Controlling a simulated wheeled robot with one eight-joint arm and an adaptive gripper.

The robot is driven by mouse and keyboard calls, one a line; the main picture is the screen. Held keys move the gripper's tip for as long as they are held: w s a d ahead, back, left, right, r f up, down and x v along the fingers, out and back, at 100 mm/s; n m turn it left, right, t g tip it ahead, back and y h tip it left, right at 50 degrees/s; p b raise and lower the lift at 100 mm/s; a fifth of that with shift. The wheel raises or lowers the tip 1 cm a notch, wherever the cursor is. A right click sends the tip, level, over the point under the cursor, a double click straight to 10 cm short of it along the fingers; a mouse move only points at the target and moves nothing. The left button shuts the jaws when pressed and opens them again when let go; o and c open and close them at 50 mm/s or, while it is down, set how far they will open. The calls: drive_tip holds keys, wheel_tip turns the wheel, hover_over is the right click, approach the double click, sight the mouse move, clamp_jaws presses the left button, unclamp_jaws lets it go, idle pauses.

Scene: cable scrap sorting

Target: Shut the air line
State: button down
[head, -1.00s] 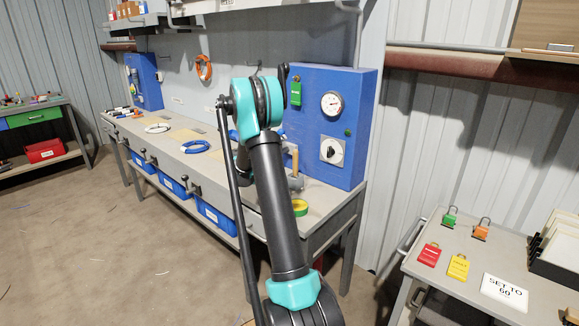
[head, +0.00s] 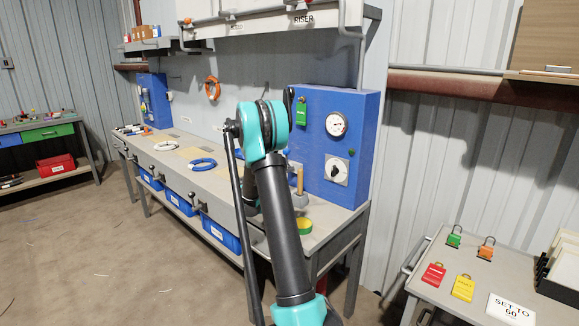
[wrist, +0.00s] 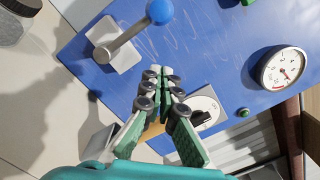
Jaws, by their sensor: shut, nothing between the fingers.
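The blue panel (head: 355,112) stands on the right end of the workbench and fills much of the wrist view. In the wrist view a lever with a grey arm and a blue ball knob (wrist: 160,11) sits on a pale square plate (wrist: 121,52) on the panel. My gripper (wrist: 161,72) is shut and empty, its tips just below the lever, apart from the knob; whether they touch the panel I cannot tell. A round gauge (head: 336,124) and a black rotary switch (head: 336,170) are on the panel.
A green tag (head: 302,112) hangs on the panel. A side table (head: 440,268) at right bears padlocks, red and yellow tags and a "SET TO 60" card (head: 510,309).

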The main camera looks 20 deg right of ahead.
drive_tip(key=v, duration=1.7)
drive_tip(key=shift+s+a, duration=0.2)
drive_tip(key=shift+a, duration=0.1)
